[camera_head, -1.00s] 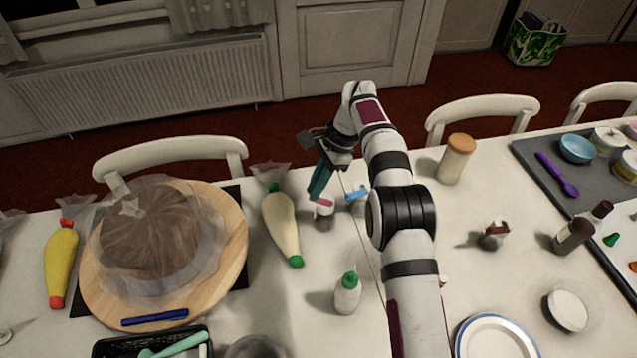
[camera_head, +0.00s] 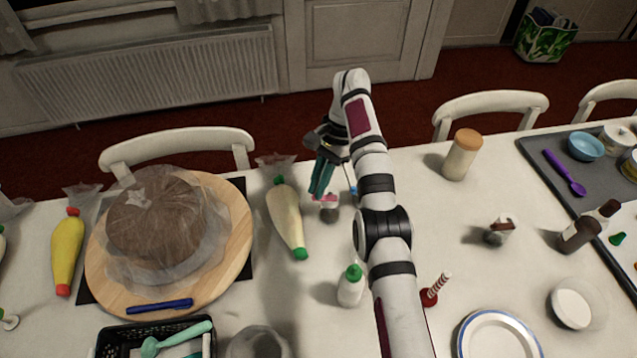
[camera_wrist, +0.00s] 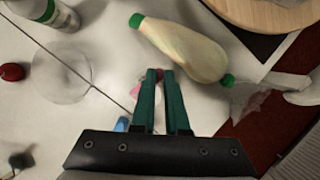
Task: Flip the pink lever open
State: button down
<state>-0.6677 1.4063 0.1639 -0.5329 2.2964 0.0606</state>
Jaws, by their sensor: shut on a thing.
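The pink lever (camera_head: 326,198) sits on top of a small grey-white container (camera_head: 329,214) between the cream piping bag and my arm. My gripper (camera_head: 318,192) has two teal fingers pointing down at the lever. In the wrist view the fingertips (camera_wrist: 159,76) are close together, with a dark pink-red bit (camera_wrist: 159,73) between them. They are shut on the pink lever, whose paler part (camera_wrist: 137,92) shows left of the fingers. The fingers hide much of the container. A blue lever (camera_head: 353,190) is mostly hidden behind my arm; it also shows in the wrist view (camera_wrist: 122,124).
The cream piping bag (camera_head: 287,220) lies close to the left of the container. A green-capped bottle (camera_head: 351,287) stands nearer the front. A wrapped cake (camera_head: 155,225) on a wooden turntable (camera_head: 230,232) is at left. A wood-lidded jar (camera_head: 461,156) stands at right.

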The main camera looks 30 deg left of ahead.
jog(key=c, duration=0.9)
grip_release()
